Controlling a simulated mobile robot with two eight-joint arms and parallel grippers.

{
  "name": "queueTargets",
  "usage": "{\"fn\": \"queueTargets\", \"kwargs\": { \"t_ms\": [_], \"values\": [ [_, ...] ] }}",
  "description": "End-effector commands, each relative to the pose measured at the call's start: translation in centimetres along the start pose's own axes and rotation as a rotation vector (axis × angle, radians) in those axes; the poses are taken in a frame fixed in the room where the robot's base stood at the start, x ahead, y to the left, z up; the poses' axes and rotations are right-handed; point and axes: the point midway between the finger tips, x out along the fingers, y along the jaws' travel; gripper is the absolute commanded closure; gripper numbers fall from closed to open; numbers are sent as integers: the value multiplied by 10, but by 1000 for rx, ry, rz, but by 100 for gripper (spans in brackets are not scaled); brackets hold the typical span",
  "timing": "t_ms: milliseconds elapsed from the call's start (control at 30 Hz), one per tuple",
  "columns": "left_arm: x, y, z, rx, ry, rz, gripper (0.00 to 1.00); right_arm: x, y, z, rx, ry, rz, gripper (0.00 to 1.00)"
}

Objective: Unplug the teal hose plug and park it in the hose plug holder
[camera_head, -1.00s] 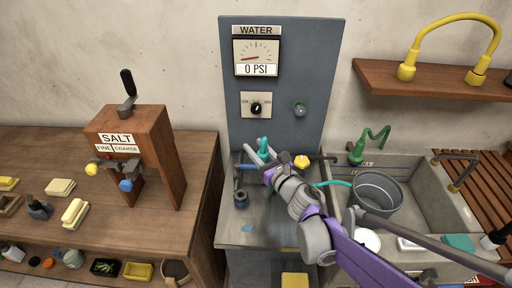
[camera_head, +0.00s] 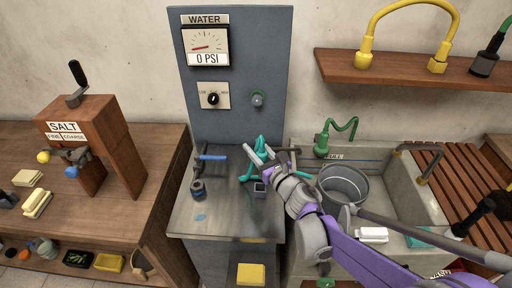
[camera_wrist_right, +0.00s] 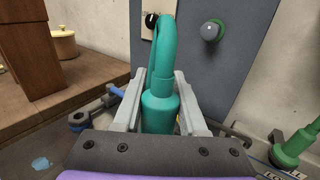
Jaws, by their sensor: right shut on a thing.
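The teal hose plug (camera_head: 260,144) is between the fingers of my right gripper (camera_head: 260,158), above the metal counter. In the right wrist view the plug (camera_wrist_right: 160,108) stands upright between the two grey fingers (camera_wrist_right: 160,100), which are shut on it. Its teal hose (camera_wrist_right: 164,38) rises from the top and bends over. In the head view a teal hose piece also shows beside the gripper. A small dark square fitting (camera_head: 260,188) is on the counter just below the gripper; I cannot tell whether it is the hose plug holder. My left gripper is not in view.
A blue-handled valve pipe (camera_head: 210,157) stands left of the gripper. Behind is the grey water panel (camera_head: 240,70) with a gauge reading 0 PSI and a green-ringed knob (camera_head: 257,99).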

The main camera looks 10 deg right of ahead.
Motion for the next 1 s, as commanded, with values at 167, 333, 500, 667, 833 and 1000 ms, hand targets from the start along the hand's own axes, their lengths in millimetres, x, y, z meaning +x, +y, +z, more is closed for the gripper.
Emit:
{"fn": "queueTargets", "kwargs": {
  "t_ms": [167, 333, 500, 667, 833, 1000],
  "values": [
    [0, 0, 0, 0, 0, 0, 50, 0, 0, 0, 0, 0, 1, 100],
    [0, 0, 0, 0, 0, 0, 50, 0, 0, 0, 0, 0, 1, 100],
    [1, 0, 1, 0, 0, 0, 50, 0, 0, -3, 0, 0, 0, 100],
    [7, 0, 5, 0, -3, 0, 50, 0, 0, -12, 1, 1, 0, 100],
    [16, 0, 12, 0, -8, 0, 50, 0, 0, -27, 1, 1, 0, 100],
    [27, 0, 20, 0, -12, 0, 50, 0, 0, -44, 0, 1, 0, 100]
  ]
}}
